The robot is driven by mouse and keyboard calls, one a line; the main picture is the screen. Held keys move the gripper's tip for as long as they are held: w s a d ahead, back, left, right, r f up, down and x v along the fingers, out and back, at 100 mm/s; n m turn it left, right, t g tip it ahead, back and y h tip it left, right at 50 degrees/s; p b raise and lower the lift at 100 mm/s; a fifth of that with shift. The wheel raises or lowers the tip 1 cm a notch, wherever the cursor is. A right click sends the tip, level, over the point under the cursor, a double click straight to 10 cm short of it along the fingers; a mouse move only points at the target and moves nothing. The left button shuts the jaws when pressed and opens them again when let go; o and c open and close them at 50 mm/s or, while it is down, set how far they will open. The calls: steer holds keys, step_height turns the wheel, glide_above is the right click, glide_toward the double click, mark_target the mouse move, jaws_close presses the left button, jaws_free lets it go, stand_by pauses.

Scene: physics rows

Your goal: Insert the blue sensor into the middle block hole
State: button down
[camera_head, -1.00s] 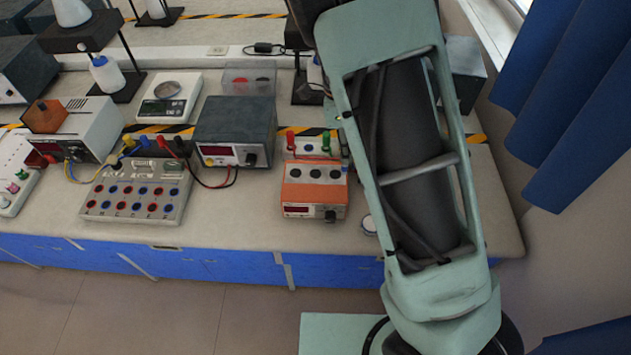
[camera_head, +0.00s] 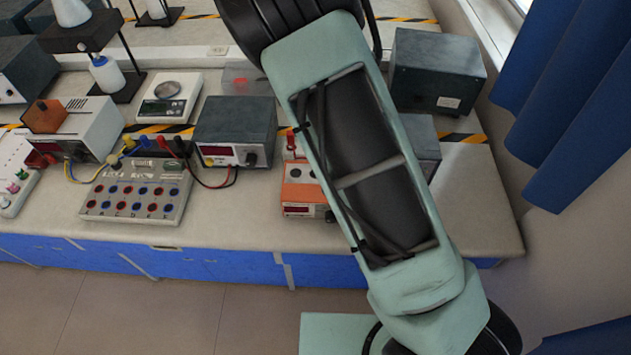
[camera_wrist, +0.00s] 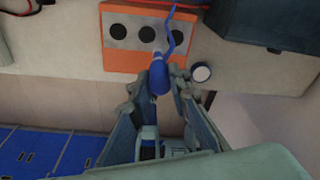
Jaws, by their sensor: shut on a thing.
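The orange block (camera_wrist: 125,60) shows in the wrist view with a row of three dark round holes in its face. The middle hole (camera_wrist: 147,34) looks empty. My gripper (camera_wrist: 160,84) is shut on the blue sensor (camera_wrist: 158,76), a rounded blue body with a wavy blue lead running up past the right hole. The sensor appears just in front of the block's near edge; its height above the bench cannot be told. In the head view the orange block (camera_head: 297,196) is partly covered by my arm, and my gripper and the sensor are hidden.
A small white-faced round thing (camera_wrist: 202,72) lies right of the block. A dark box (camera_wrist: 246,22) stands at upper right. In the head view a power supply (camera_head: 235,132) and a panel with sockets (camera_head: 135,197) stand to the left. The bench front edge is close.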

steer(key=f+m, duration=0.1)
steer(key=f, duration=0.1)
steer(key=a+f+m+b, duration=0.1)
steer(key=m, duration=0.1)
steer(key=a+f+m+b, duration=0.1)
steer(key=f, duration=0.1)
steer(key=shift+w+f+y, duration=0.3)
steer(key=shift+w, duration=0.1)
steer(key=shift+f+p, duration=0.5)
steer(key=shift+p, duration=0.05)
stand_by(2.0)
steer(key=shift+f+b, duration=0.65)
steer(key=shift+f, duration=1.1)
stand_by(0.5)
steer(key=c, duration=1.3)
jaws_free()
steer(key=shift+r, duration=0.15)
